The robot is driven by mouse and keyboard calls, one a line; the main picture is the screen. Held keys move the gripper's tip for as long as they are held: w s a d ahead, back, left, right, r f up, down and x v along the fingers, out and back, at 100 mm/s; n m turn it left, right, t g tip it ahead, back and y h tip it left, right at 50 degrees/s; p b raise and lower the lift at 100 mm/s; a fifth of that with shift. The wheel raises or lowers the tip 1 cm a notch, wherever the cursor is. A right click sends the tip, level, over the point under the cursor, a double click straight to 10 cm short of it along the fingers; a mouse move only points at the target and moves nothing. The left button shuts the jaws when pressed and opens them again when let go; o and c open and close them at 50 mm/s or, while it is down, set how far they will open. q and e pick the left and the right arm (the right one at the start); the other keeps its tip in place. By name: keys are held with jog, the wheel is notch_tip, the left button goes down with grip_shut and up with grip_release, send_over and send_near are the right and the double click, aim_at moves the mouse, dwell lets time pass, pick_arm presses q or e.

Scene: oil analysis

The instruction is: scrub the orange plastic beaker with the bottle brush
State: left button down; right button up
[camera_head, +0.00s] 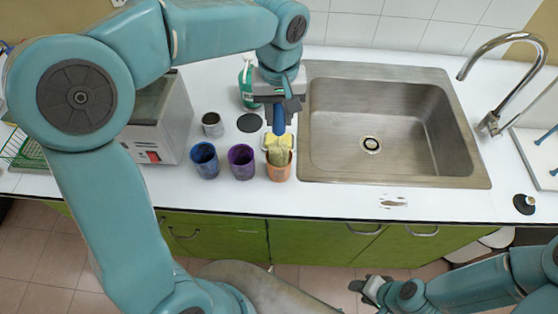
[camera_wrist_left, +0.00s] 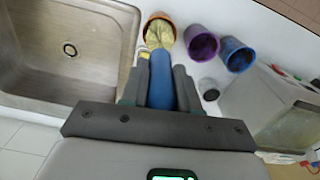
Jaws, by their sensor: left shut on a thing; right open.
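My left gripper (camera_head: 281,108) is shut on the blue handle of the bottle brush (camera_head: 279,122). The brush points down with its pale yellow bristles at the mouth of the orange plastic beaker (camera_head: 279,173); the bristle tip looks hidden inside the rim. In the left wrist view the blue handle (camera_wrist_left: 162,82) lies between the fingers, and the bristles cover most of the mouth of the orange beaker (camera_wrist_left: 151,17). The beaker stands upright on the white counter. My right gripper (camera_head: 372,288) is open and empty, low in front of the green cabinets.
Purple (camera_head: 241,162) and blue (camera_head: 205,160) beakers stand just left of the orange one. A grey cup (camera_head: 212,125), black disc (camera_head: 250,123) and green bottle (camera_head: 246,84) are behind. The steel sink (camera_head: 400,178) and faucet (camera_head: 490,122) are to the right.

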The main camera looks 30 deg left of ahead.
pick_arm(q)
jog(key=shift+r, duration=0.1)
jog(key=shift+w, duration=0.1)
notch_tip(320, 180, up, 7)
jog(key=p, duration=0.6)
jog(key=shift+r, duration=1.05)
